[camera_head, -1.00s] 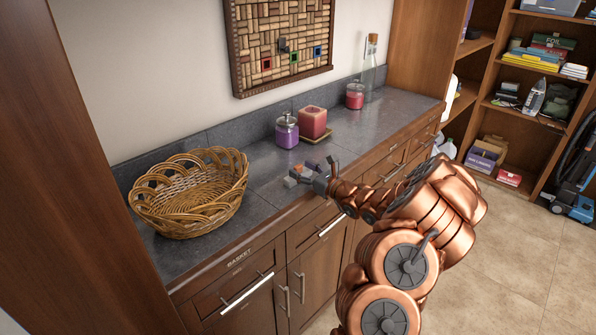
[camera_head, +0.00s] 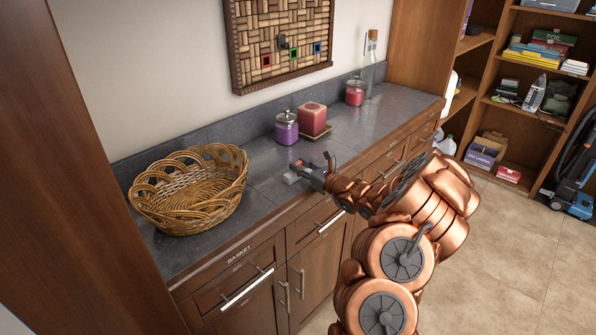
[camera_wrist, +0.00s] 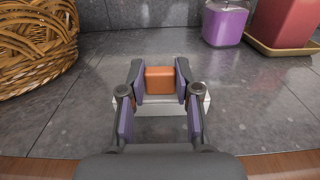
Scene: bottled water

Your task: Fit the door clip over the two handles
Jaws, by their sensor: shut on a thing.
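The door clip, a light grey bar (camera_wrist: 203,104) with an orange block (camera_wrist: 159,80) on it, is at the counter's front part. My gripper (camera_wrist: 160,82) is shut on the orange block, with a finger on each side. In the head view my gripper (camera_head: 308,172) is over the counter, with the grey bar (camera_head: 291,178) at its tip. I cannot tell whether the clip touches the counter. The two upright door handles, left (camera_head: 284,296) and right (camera_head: 300,283), are side by side on the cabinet doors below the counter, with nothing over them.
A wicker basket (camera_head: 190,190) stands left on the counter (camera_head: 262,185). A purple candle jar (camera_head: 287,128), a red candle (camera_head: 312,118) on a tray, and another red jar (camera_head: 355,93) stand behind my gripper. Horizontal drawer handles (camera_head: 247,290) stick out along the front.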

